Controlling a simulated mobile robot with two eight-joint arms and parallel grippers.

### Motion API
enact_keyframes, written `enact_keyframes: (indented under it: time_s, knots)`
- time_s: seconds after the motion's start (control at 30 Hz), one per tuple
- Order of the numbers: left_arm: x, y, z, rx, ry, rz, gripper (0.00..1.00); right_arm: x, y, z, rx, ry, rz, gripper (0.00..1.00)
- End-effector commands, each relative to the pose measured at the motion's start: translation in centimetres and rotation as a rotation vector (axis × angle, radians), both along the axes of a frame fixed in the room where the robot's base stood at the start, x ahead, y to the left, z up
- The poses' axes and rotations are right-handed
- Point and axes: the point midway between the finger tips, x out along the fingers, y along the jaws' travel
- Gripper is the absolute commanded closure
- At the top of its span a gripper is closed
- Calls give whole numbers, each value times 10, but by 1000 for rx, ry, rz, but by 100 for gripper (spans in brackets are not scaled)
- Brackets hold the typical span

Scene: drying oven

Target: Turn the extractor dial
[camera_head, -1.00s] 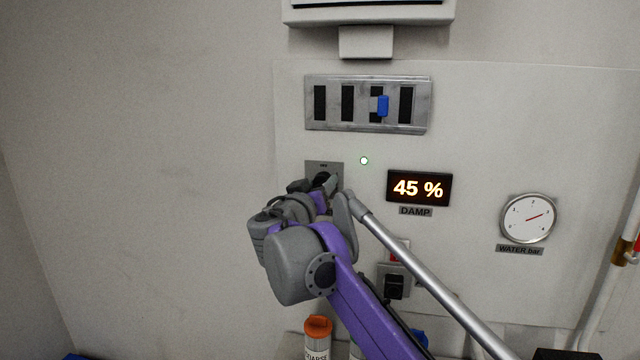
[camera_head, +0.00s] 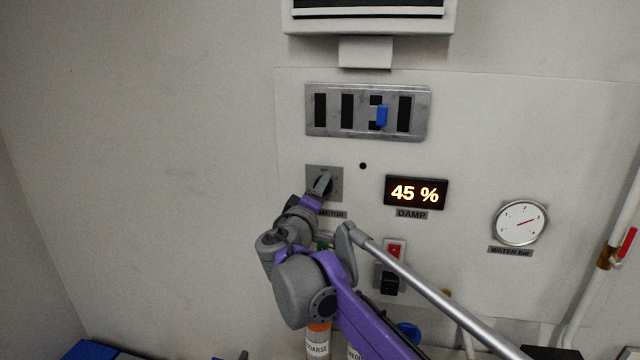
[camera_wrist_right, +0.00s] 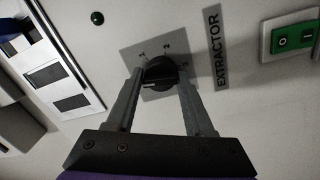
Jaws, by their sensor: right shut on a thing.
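The extractor dial (camera_wrist_right: 160,73) is a round black knob on a grey square plate (camera_wrist_right: 133,55) with small numbers around it and an EXTRACTOR label (camera_wrist_right: 215,48) beside it. My right gripper (camera_wrist_right: 166,78) has one finger on each side of the knob and is shut on it. In the head view my right gripper (camera_head: 322,182) reaches the plate (camera_head: 312,172) from below and mostly hides the dial. My left gripper is in neither view.
A slotted panel with a blue slider (camera_head: 381,115) is above the dial. A dark round indicator (camera_head: 363,166), a 45 % DAMP display (camera_head: 416,192) and a water gauge (camera_head: 519,223) are to the right. A red switch (camera_head: 395,249) is below; a green switch (camera_wrist_right: 293,38) shows in the wrist view.

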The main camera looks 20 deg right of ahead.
Motion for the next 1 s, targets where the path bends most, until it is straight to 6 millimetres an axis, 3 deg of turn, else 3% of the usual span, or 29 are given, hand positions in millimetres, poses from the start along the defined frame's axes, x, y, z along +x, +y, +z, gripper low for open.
enact_keyframes:
  time_s: [0.4, 0.9, 0.93, 1.0]
  knots:
    - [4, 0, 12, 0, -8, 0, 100, 0, 1, -2, -125, 98, 2, 100]
    - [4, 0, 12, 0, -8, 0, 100, 0, 1, -3, -137, 108, 3, 100]
    - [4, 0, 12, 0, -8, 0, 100, 0, 1, -3, -137, 108, 3, 42]
    - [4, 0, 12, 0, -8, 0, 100, 0, 1, -3, -139, 107, 2, 29]
